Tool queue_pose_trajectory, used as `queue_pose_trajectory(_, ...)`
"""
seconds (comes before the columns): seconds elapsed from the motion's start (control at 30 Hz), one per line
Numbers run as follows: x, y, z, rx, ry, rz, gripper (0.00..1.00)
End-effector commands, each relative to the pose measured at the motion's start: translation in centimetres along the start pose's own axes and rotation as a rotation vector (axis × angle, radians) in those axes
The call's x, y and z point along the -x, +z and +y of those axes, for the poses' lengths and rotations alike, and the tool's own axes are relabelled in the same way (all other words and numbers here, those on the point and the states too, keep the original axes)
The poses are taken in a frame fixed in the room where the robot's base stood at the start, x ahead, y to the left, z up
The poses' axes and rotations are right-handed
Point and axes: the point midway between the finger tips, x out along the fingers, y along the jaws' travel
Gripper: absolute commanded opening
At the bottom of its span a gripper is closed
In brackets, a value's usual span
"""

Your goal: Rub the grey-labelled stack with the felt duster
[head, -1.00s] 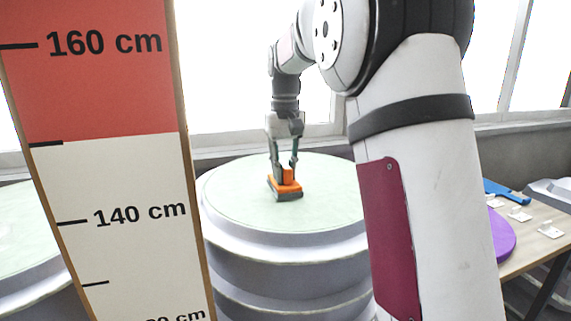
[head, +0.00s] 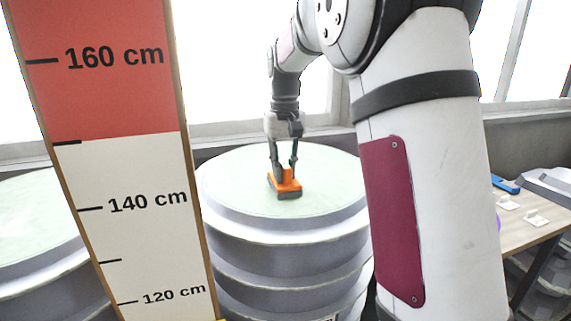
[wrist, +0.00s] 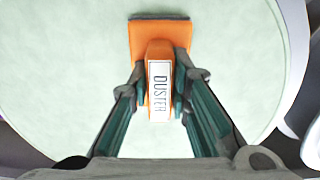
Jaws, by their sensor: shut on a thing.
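The felt duster (head: 289,188) is an orange block with a grey felt base. It sits on or just over the pale green round top of a stack of moulds (head: 280,242); I cannot tell whether it touches. My gripper (head: 284,165) is shut on the duster's orange handle from above. In the wrist view the duster (wrist: 160,38) shows a white "DUSTER" label, and the fingers of my gripper (wrist: 158,85) press on both sides of the handle. The stack's label is not readable in these frames, so its colour cannot be told.
A tall height board (head: 140,160) marked in centimetres stands close at the left. Another round mould stack (head: 40,235) is behind it. At the right, a wooden table (head: 530,228) holds a blue tool (head: 506,184) and small white pieces. Windows line the back.

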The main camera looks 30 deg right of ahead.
Motion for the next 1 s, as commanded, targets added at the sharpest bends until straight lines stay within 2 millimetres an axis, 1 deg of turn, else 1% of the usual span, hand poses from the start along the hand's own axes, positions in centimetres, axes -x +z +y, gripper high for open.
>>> queue_pose_trajectory(0.07,-0.4,0.0,0.0,0.0,0.0,-0.004,0.0)
queue_pose_trajectory(0.23,-0.7,-0.6,-0.1,0.0,0.0,-0.005,0.0)
queue_pose_trajectory(0.7,-0.9,-4.0,-0.1,-0.001,0.0,-0.007,0.0)
queue_pose_trajectory(0.87,-0.8,-4.3,-0.1,0.0,0.0,-0.009,0.0)
queue_pose_trajectory(1.0,-0.8,-5.2,-0.1,0.0,0.0,-0.007,0.0)
